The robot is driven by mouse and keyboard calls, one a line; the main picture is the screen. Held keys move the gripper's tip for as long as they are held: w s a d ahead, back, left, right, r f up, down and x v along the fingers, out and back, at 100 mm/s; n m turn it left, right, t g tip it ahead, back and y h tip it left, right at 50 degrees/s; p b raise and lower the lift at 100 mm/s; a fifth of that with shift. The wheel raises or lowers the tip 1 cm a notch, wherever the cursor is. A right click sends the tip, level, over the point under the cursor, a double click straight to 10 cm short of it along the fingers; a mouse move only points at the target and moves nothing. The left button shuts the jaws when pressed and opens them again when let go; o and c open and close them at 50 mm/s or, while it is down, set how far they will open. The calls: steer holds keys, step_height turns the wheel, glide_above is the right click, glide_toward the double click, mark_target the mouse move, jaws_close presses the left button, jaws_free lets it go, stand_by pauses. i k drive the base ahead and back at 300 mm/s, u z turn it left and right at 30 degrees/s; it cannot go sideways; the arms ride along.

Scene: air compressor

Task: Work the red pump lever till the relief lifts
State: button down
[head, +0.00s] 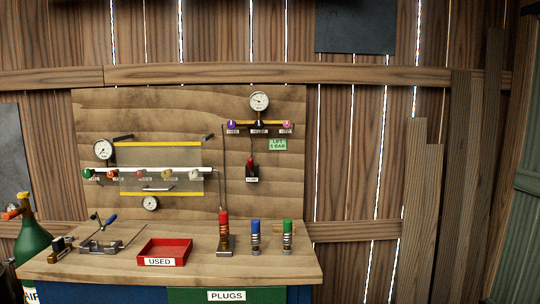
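A red-topped upright (223,226) stands on the bench on a small labelled base; it looks like the red pump lever. A thin dark line rises from near it towards the upper manifold. A white-faced gauge (259,101) sits above that yellow manifold (270,122), which has purple, black and pink knobs. A green sign (278,145) reading "LIFT 5 BAR" is below it. A small red-and-black piece (251,168) hangs under the manifold over a label too small to read. The gauge needle is too small to read. My gripper is not in view.
Blue-topped (255,236) and green-topped (287,236) uprights stand right of the red one. A red tray (164,252) marked "USED" and a clamp-like tool (101,243) lie left. A green cylinder (32,242) stands left of the bench.

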mark_target(251, 166)
steer(key=u, duration=0.15)
steer(key=i, duration=1.5)
steer(key=u, duration=0.65)
